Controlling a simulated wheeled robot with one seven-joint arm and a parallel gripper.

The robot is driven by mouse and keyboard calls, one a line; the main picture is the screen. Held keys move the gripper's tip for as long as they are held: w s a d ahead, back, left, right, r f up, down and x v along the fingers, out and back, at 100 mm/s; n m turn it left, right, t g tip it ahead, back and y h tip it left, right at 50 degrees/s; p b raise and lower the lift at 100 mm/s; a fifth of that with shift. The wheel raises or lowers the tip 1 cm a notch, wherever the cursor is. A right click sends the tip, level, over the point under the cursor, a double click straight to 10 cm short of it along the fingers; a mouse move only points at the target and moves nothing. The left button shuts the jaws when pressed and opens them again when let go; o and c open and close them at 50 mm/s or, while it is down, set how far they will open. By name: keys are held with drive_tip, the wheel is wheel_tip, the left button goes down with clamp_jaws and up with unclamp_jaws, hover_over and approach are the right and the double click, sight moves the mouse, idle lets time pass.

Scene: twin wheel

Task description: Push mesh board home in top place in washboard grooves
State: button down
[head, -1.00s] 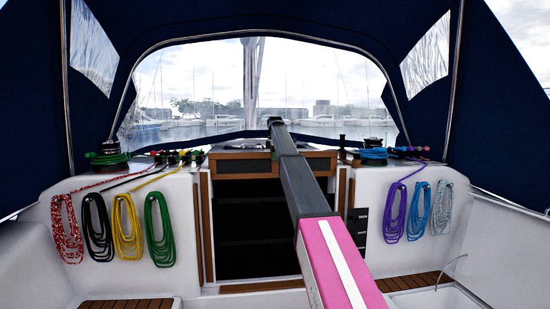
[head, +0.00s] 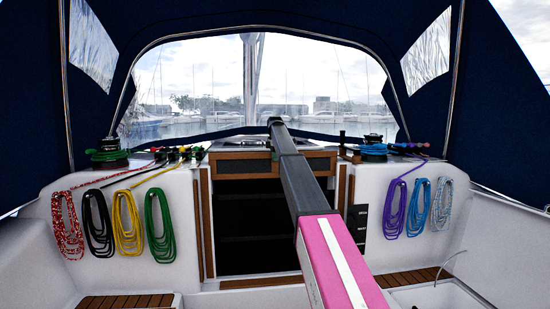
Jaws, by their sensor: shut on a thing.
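The mesh board (head: 228,166), a dark panel in a brown wooden frame, lies across the top of the companionway opening, between the wooden side rails that carry the washboard grooves (head: 206,222). My arm reaches forward over it and covers part of its right half. My gripper (head: 270,145), small and mostly hidden by my arm, is at the board's top edge near the middle and is shut on it. The fingertips cannot be made out. Whether the board's ends sit fully in the grooves is too small to tell.
The opening below the board is dark, with a wooden sill (head: 262,282) at its foot. Coiled ropes hang on the white bulkhead on both sides, among them a green one (head: 160,226) and a purple one (head: 393,209). Winches (head: 108,153) stand above. A navy canopy (head: 300,15) closes overhead.

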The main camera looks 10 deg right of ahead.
sight(275, 171)
drive_tip(key=shift+f, duration=3.85)
drive_tip(key=c, duration=0.9)
unclamp_jaws()
drive_tip(key=shift+c, duration=0.2)
wheel_tip(275, 171, up, 11)
drive_tip(key=shift+f, duration=0.1)
drive_tip(key=shift+s, duration=0.1)
